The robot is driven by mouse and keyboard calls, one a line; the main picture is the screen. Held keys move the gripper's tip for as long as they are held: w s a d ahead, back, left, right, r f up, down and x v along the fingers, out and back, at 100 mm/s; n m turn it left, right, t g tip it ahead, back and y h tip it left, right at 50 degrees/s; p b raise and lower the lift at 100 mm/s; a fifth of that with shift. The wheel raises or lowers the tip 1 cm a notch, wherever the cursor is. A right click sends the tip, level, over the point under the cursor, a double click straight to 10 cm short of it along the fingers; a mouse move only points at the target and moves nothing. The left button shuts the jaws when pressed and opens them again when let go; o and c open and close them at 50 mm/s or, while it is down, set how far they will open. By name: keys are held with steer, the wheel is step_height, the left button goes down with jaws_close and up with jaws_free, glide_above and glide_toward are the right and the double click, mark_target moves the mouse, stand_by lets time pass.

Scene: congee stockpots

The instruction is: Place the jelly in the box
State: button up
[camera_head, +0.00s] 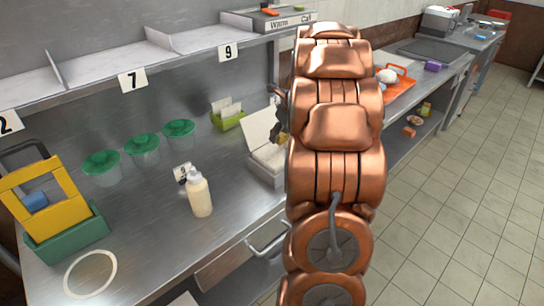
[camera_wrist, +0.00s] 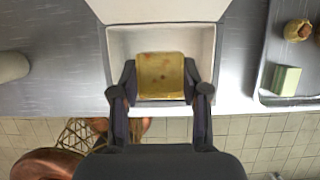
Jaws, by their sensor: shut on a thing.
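The jelly is a yellow, slightly see-through block (camera_wrist: 160,76) in the wrist view. My gripper (camera_wrist: 159,84) is shut on it, with one dark finger at its left side and one at its right. The jelly appears over or inside the open white box (camera_wrist: 117,43); its exact height against the box floor cannot be told. In the head view the box, with its raised lid (camera_head: 262,124), stands on the steel counter to the left of my arm. My arm covers part of the box there, and only a dark bit of my gripper (camera_head: 281,125) shows.
A cream pump bottle (camera_head: 200,196) stands left of the box, and a green holder (camera_head: 227,118) stands behind it. Green-lidded tubs (camera_head: 145,145) line the back. A tray (camera_wrist: 264,90) with food pieces lies right of the box.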

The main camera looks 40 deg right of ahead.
mark_target(278, 163)
step_height(278, 163, down, 10)
steer(key=shift+r+p, duration=0.1)
steer(key=shift+p, duration=0.6)
steer(key=shift+s, duration=0.1)
steer(key=o, duration=1.1)
steer(key=shift+o, duration=0.2)
steer(key=shift+b+v, duration=0.8)
steer(key=shift+v, duration=5.2)
